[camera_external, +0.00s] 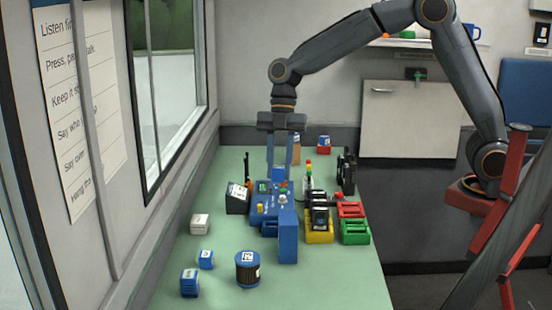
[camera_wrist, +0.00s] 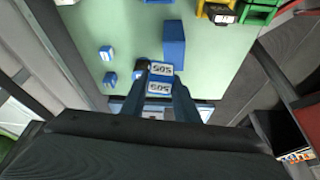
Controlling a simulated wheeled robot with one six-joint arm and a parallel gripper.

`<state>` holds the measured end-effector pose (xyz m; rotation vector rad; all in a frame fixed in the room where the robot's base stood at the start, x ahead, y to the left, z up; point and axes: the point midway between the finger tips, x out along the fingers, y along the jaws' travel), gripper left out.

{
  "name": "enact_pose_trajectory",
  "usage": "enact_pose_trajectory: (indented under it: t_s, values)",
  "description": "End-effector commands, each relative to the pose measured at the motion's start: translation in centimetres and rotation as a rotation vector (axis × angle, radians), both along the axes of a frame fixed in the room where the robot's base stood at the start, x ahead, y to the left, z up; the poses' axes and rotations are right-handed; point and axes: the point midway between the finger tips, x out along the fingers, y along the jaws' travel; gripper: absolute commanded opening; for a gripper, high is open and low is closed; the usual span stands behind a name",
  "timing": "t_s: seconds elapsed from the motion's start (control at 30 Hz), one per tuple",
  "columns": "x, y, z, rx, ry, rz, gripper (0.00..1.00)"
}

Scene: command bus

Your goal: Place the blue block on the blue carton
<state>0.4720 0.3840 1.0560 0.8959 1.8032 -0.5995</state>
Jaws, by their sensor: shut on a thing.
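My gripper (camera_external: 282,170) is shut on a small blue block (camera_external: 281,173), held in the air. In the wrist view the block (camera_wrist: 160,78) shows white "SOS" labels between the fingertips (camera_wrist: 160,80). A tall plain blue box (camera_external: 287,236), which looks like the blue carton, stands on the green table. It also shows in the wrist view (camera_wrist: 174,45), beyond the held block and apart from it. Its top is bare. The block's exact height above the table is hard to tell.
A blue console with buttons (camera_external: 265,204) stands beside the box. Yellow (camera_external: 319,233) and green (camera_external: 355,234) crates are to the right. A blue-and-black cylinder (camera_external: 247,270) and small blue blocks (camera_external: 205,259) lie at the front left. The table's front right is clear.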

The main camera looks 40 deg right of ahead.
Motion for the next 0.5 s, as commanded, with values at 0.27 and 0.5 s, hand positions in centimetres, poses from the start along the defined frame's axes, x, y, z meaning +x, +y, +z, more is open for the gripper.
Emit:
enact_pose_trajectory:
  t_s: [0.27,0.5]
  values:
    - [-4.7,1.1,0.6,-0.001,0.001,0.135,0.06]
    - [-4.9,1.1,-3.4,-0.003,0.004,0.138,0.06]
